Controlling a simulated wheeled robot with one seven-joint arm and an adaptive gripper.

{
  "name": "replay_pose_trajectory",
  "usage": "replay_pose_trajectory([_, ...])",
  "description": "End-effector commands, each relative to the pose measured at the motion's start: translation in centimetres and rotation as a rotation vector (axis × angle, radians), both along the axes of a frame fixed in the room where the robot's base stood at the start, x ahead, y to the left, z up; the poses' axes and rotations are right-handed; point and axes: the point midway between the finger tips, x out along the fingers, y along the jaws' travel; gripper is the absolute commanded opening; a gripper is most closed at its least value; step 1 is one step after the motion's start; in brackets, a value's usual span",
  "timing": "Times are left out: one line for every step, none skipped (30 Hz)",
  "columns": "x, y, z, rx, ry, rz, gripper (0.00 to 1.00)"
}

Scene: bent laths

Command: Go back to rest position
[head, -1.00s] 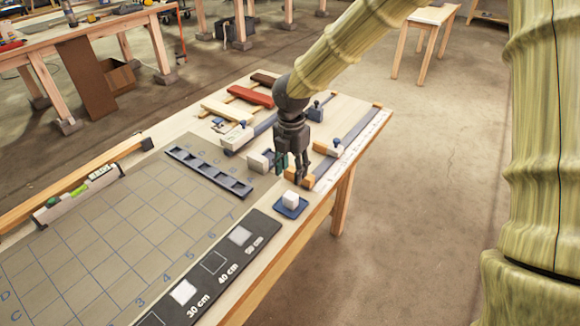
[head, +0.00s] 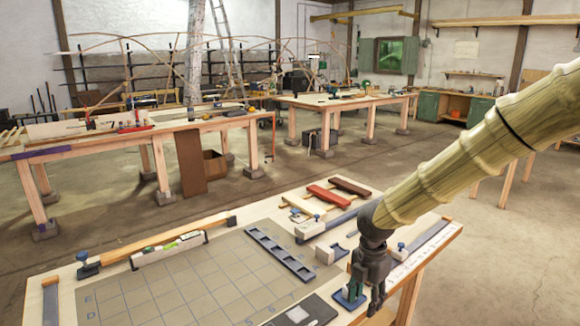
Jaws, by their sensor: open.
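My gripper (head: 366,289) hangs pointing down over the right end of the near workbench (head: 436,243), at the lower right of the head view. Its dark fingers are spread, and I see nothing held between them. A small blue tray (head: 347,299) lies on the bench just behind and below the fingertips; the gripper partly hides it. My arm comes in from the right edge and hides part of the bench's far right side.
The bench bears a gridded mat (head: 190,287), a dark slotted rack (head: 280,255), a spirit level (head: 168,248), a small clamp block (head: 333,254) and red and brown laths (head: 328,196). Another workbench (head: 130,137) stands behind, with bare floor (head: 290,170) between.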

Motion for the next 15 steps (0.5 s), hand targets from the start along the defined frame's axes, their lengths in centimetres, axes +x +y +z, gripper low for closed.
replay_pose_trajectory([-0.1,-0.2,-0.2,-0.005,0.001,0.009,0.44])
replay_pose_trajectory([-0.3,-0.5,-0.7,-0.015,0.004,0.030,0.44])
replay_pose_trajectory([-0.5,-0.8,-1.0,-0.026,0.006,0.053,0.44])
replay_pose_trajectory([-0.6,-1.1,-1.3,-0.035,0.007,0.069,0.44])
replay_pose_trajectory([-0.8,-1.4,-1.7,-0.043,0.009,0.088,0.44])
replay_pose_trajectory([-1.0,-1.8,-2.1,-0.054,0.012,0.113,0.44])
replay_pose_trajectory([-1.2,-2.1,-2.5,-0.062,0.014,0.131,0.44])
replay_pose_trajectory([-1.4,-2.4,-2.9,-0.072,0.016,0.154,0.44])
replay_pose_trajectory([-1.6,-2.7,-3.4,-0.084,0.020,0.183,0.44])
replay_pose_trajectory([-1.8,-3.0,-3.7,-0.093,0.022,0.206,0.44])
replay_pose_trajectory([-2.0,-3.3,-4.1,-0.103,0.025,0.232,0.44])
replay_pose_trajectory([-2.2,-3.6,-4.6,-0.117,0.030,0.267,0.44])
replay_pose_trajectory([-2.4,-3.8,-5.0,-0.128,0.034,0.297,0.44])
replay_pose_trajectory([-2.7,-4.1,-5.5,-0.138,0.037,0.327,0.44])
replay_pose_trajectory([-2.9,-4.4,-6.1,-0.154,0.044,0.371,0.44])
